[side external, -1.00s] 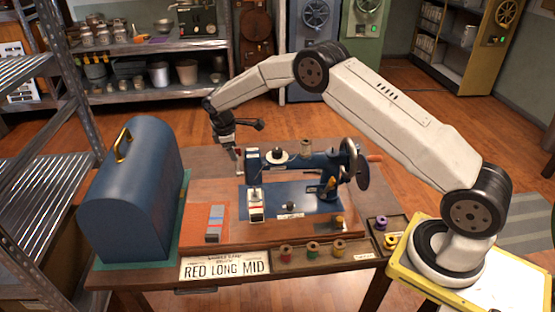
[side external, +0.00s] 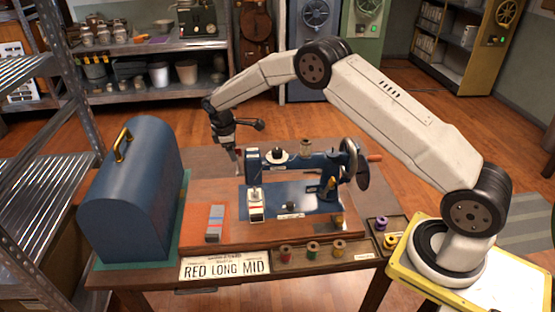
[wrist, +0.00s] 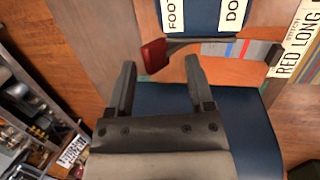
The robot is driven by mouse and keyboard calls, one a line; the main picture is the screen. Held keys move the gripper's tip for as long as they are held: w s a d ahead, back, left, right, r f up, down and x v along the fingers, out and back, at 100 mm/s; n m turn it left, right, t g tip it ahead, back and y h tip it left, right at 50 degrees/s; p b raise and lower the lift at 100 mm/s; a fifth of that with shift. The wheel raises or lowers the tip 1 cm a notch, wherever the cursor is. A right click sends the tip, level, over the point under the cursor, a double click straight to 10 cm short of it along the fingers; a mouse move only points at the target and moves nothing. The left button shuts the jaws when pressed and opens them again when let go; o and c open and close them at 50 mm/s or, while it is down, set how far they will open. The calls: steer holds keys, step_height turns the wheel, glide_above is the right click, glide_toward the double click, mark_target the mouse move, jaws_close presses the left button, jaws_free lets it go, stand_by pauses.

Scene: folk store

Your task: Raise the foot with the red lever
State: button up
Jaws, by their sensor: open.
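The blue sewing machine (side external: 318,163) stands on a wooden base on the table. In the wrist view a red lever tip (wrist: 153,56) on a grey metal arm sticks out to the left, below a dark blue part with white labels reading "FOO" and "DO", both cut off. My gripper (wrist: 161,66) is open and empty. Its two fingers point toward the lever, with the red tip just beyond and between them in the picture. I cannot tell the exact depth gap. In the side view my gripper (side external: 238,156) is at the machine's left end, where the lever is hard to make out.
A blue domed case (side external: 132,205) stands left of the machine. An orange pad (side external: 201,225) with a striped block lies in front. Thread spools (side external: 312,249) sit in a tray at the front. Metal shelving (side external: 45,150) stands at the left.

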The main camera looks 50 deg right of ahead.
steer(key=v, duration=0.7)
steer(key=shift+r, duration=0.35)
stand_by(0.5)
steer(key=shift+a, duration=0.1)
steer(key=shift+s, duration=0.1)
stand_by(0.4)
steer(key=s+a+m+t+y, duration=0.2)
steer(key=s+m, duration=0.6)
steer(key=s, duration=2.3)
steer(key=shift+a+r+m+y, duration=0.15)
steer(key=shift+a+m+y, duration=0.25)
steer(key=shift+a, duration=0.6)
